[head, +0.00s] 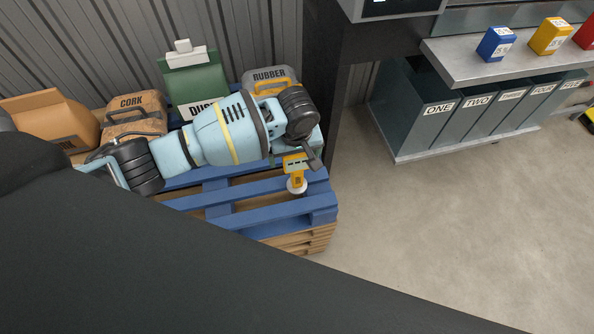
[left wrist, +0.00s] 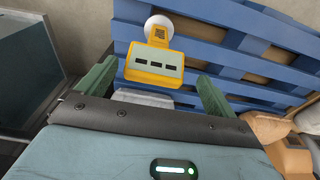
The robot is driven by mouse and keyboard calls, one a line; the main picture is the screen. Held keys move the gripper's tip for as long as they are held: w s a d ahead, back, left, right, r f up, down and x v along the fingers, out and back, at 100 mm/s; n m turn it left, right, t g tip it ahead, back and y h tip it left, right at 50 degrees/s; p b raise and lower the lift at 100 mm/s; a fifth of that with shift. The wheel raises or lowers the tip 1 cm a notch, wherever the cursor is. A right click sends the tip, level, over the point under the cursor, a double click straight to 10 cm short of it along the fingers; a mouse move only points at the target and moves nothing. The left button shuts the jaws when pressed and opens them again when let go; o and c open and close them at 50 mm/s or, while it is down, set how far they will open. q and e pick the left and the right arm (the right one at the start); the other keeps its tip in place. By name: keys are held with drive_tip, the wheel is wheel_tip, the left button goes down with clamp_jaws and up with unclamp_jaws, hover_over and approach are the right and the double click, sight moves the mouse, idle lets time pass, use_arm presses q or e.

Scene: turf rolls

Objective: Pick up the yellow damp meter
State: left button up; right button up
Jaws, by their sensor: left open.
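The yellow damp meter (head: 297,169) stands at the right end of the blue pallet (head: 262,190) in the head view, partly covered by my left gripper (head: 309,157). The left wrist view shows the meter (left wrist: 154,65) with its yellow body, grey face with dark slots and round white end. My left gripper is open, with its two green fingers (left wrist: 158,78) on either side of the line to the meter. The meter appears at or just beyond the fingertips; contact cannot be told. My right gripper is not in view.
A cork bag (head: 133,103), a green container (head: 196,85) and a rubber bag (head: 270,76) stand behind my left arm. Labelled grey bins (head: 437,108) sit under a shelf (head: 470,62) holding coloured boxes.

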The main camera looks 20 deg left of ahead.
sight(297, 163)
use_arm(q)
drive_tip(key=f, duration=0.3)
drive_tip(key=f+b, duration=0.1)
drive_tip(key=shift+w+d+f, duration=0.15)
drive_tip(key=shift+w+f, duration=0.25)
drive_tip(key=shift+c, duration=0.3)
drive_tip(key=c, duration=1.2)
